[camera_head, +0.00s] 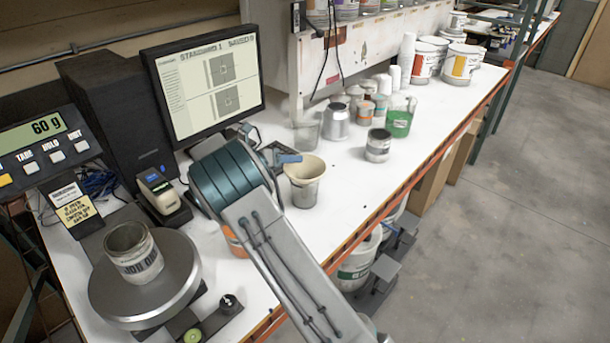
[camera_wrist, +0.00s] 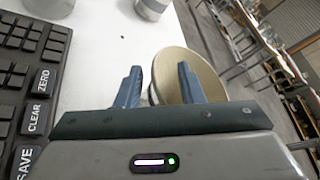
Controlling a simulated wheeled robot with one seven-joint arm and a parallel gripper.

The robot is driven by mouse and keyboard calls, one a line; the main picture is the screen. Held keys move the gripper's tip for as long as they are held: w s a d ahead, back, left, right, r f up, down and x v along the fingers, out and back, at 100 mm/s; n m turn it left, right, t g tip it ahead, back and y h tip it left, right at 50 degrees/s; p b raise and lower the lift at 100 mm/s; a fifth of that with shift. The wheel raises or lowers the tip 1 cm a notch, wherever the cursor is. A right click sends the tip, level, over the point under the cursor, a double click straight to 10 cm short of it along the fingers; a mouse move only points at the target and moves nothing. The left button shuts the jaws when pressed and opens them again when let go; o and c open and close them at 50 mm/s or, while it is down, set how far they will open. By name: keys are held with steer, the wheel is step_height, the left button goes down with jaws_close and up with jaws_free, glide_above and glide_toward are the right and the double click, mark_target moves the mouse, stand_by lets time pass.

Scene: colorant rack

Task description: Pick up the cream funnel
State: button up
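The cream funnel (camera_head: 305,168) sits upright in the mouth of a small grey cup (camera_head: 304,195) on the white bench, just right of my gripper (camera_head: 284,158). In the wrist view the funnel (camera_wrist: 205,66) shows as a round cream disc beyond the fingers. My gripper (camera_wrist: 159,72) is open with its two blue fingers apart and nothing held between them. The right finger overlaps the disc in the picture, and the left finger is left of its rim. I cannot tell whether either finger touches it.
A monitor (camera_head: 206,70) stands behind my arm. A scale (camera_head: 145,285) bears a labelled can (camera_head: 134,254) at left. A clear cup (camera_head: 306,135), metal can (camera_head: 336,121), grey can (camera_head: 378,146) and green beaker (camera_head: 399,120) stand beyond the funnel. The bench's front edge is close at right.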

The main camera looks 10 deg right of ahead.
jaws_close()
steer(key=shift+r, duration=0.1)
